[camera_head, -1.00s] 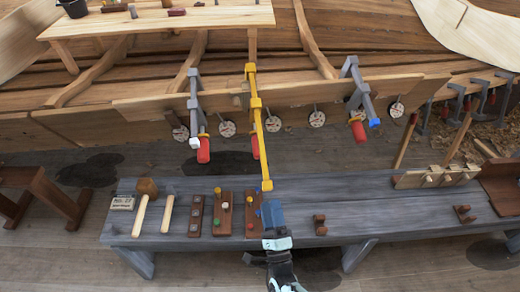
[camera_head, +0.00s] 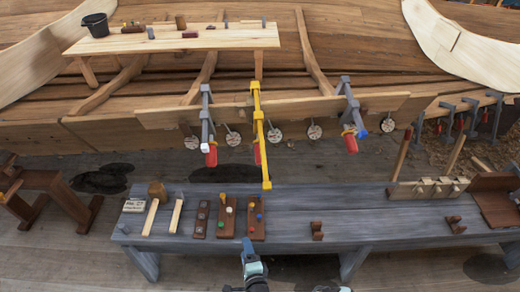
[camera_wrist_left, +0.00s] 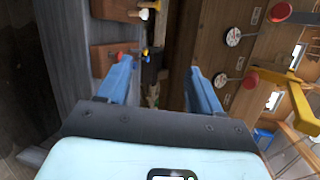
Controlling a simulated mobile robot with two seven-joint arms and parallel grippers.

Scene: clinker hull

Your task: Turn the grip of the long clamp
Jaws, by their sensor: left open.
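The long clamp (camera_head: 257,120) is yellow and hangs on the plank edge at the hull, its bar reaching down towards the bench. Its red grip (camera_head: 257,153) is partly hidden behind the bar. In the left wrist view the yellow clamp (camera_wrist_left: 285,84) is at the right, with a red grip end (camera_wrist_left: 251,78) beside it. My left gripper (camera_head: 247,245) is at the bench's front edge, below and apart from the clamp. In the left wrist view its blue fingers (camera_wrist_left: 160,80) are spread and nothing is clasped between them. My right gripper is not seen.
Grey clamps with red grips hang left (camera_head: 206,122) and right (camera_head: 350,113) of the yellow one. The grey bench (camera_head: 370,215) holds mallets (camera_head: 153,215), peg boards (camera_head: 227,217) and a rack (camera_head: 430,190). A plank table (camera_head: 180,40) stands behind.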

